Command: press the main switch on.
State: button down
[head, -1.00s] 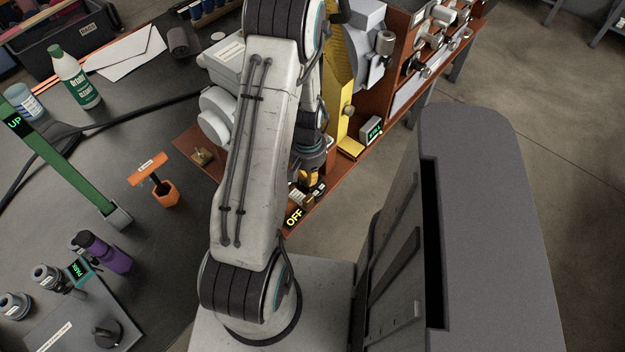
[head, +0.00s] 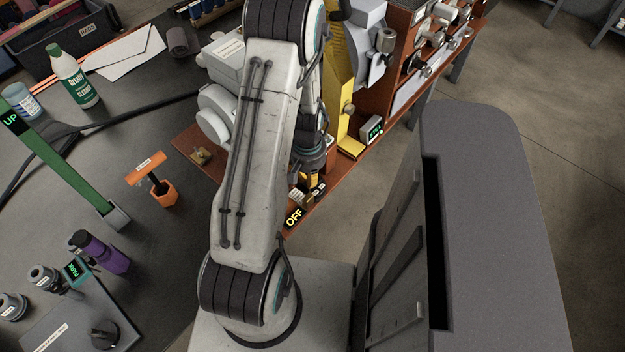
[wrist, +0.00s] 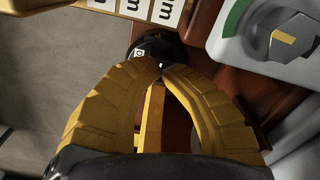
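The main switch (wrist: 152,46) appears to be the dark round part with a "0" mark in the wrist view, just beyond my fingertips. In the head view the switch (head: 319,188) is a small dark shape, partly hidden by my gripper, beside a display reading OFF (head: 294,218). My gripper (wrist: 162,70) has its two yellow fingertips together, with nothing seen held between them. The tips overlap the switch's near edge in the wrist view; I cannot tell whether they touch it. In the head view my gripper (head: 313,179) points down at the brown panel's front corner.
A grey box with a dial (wrist: 283,38) stands right of the fingers in the wrist view. A white label strip (wrist: 135,8) lies beyond the switch. A small green-lit display (head: 372,130) and yellow stand (head: 345,110) are behind. An orange-handled tool (head: 150,170) stands left.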

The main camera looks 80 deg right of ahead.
jog(key=shift+f+b, duration=1.15)
jog(key=shift+f, duration=0.1)
dwell(0.6)
jog(key=shift+r, duration=0.15)
jog(key=shift+r+p, duration=2.4)
jog(key=shift+r, duration=1)
